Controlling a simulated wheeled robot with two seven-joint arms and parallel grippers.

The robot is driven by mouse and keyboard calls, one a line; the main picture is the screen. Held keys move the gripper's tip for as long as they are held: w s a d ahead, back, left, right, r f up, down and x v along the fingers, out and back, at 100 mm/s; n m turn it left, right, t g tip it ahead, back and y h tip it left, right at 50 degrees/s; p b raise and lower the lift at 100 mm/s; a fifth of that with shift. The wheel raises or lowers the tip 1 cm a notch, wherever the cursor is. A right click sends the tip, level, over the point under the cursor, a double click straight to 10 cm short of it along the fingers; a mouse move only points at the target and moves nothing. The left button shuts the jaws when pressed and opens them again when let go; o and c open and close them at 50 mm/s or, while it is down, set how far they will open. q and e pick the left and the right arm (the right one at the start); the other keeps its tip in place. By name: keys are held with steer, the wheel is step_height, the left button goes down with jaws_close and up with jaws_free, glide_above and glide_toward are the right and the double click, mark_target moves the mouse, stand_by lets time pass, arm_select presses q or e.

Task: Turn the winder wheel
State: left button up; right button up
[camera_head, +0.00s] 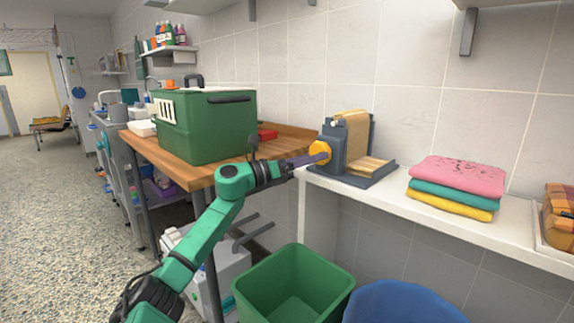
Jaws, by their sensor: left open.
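The winder (352,140) is a dark grey stand with a tan roll of material, standing on the white shelf against the tiled wall. Its wheel (320,151) is a small orange-yellow disc on the left side, facing my arm. My green left arm reaches up from the bottom left. My left gripper (310,159) is open right at the wheel, with its dark purplish fingers pointing at it. The fingertips overlap the wheel in this view, and I cannot tell whether they touch it. My right gripper is not in view.
A green carrier box (205,125) stands on the wooden table (180,150) at the left. Folded pink, teal and yellow towels (455,187) lie on the white shelf (400,205) right of the winder. A green bin (290,290) and a blue bin (400,303) stand below.

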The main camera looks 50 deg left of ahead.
arm_select(q)
steer(key=b+v, duration=0.1)
steer(key=v, duration=1.3)
steer(key=shift+r, duration=0.2)
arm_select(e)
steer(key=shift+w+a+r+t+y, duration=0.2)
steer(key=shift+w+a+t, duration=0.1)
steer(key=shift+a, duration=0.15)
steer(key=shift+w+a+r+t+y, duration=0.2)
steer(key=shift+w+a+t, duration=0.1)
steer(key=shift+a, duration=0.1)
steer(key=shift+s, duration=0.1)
